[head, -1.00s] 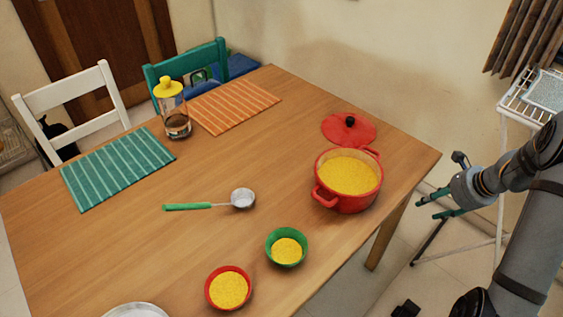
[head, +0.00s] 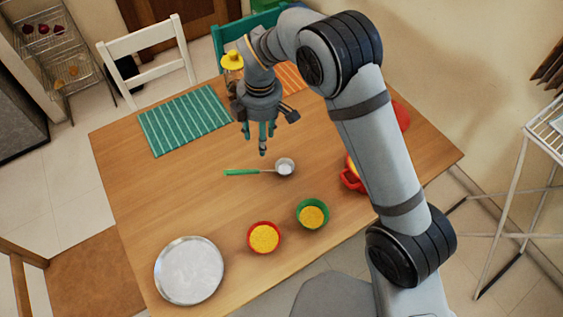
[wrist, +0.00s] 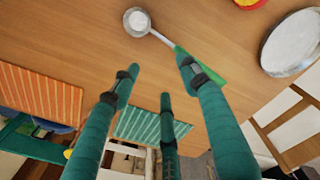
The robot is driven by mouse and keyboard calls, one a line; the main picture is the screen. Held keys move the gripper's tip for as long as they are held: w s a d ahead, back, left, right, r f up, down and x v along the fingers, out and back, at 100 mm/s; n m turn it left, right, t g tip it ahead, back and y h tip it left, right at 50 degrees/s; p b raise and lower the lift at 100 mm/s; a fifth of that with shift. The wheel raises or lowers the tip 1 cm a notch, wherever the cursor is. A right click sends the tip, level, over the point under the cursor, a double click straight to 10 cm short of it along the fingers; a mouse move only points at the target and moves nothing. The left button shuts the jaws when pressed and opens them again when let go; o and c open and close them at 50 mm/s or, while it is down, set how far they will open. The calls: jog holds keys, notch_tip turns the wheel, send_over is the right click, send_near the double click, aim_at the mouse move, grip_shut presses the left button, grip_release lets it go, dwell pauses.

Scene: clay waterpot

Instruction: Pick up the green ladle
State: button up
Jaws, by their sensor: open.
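The green ladle has a green handle (head: 242,172) and a metal bowl (head: 285,167). It lies flat on the wooden table, handle to the left in the head view. My gripper (head: 260,138) is open and empty above the table, pointing down, near the ladle but apart from it. In the wrist view the ladle's bowl (wrist: 137,21) is at the top and its green handle (wrist: 210,72) runs down to the right, partly hidden behind one finger of my gripper (wrist: 158,72).
A red bowl (head: 264,238) and a green bowl (head: 312,214) of yellow food stand in front of the ladle. A metal plate (head: 188,271) lies at front left. A red pot (head: 352,178) is partly hidden by my arm. A yellow-topped jar (head: 232,66) stands behind my gripper.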

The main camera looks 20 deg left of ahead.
jog(key=s+a+n, duration=0.2)
jog(key=s+n, duration=0.2)
jog(key=s, duration=0.1)
jog(key=p, duration=0.1)
send_over(249, 169)
jog(key=shift+h, duration=0.3)
notch_tip(249, 169, down, 5)
jog(key=shift+a+r, duration=0.15)
jog(key=shift+r, duration=0.05)
jog(key=shift+w+f+p, duration=0.15)
jog(key=shift+f+p, duration=0.95)
jog(key=shift+f, duration=1.8)
jog(key=shift+c, duration=1.1)
grip_shut()
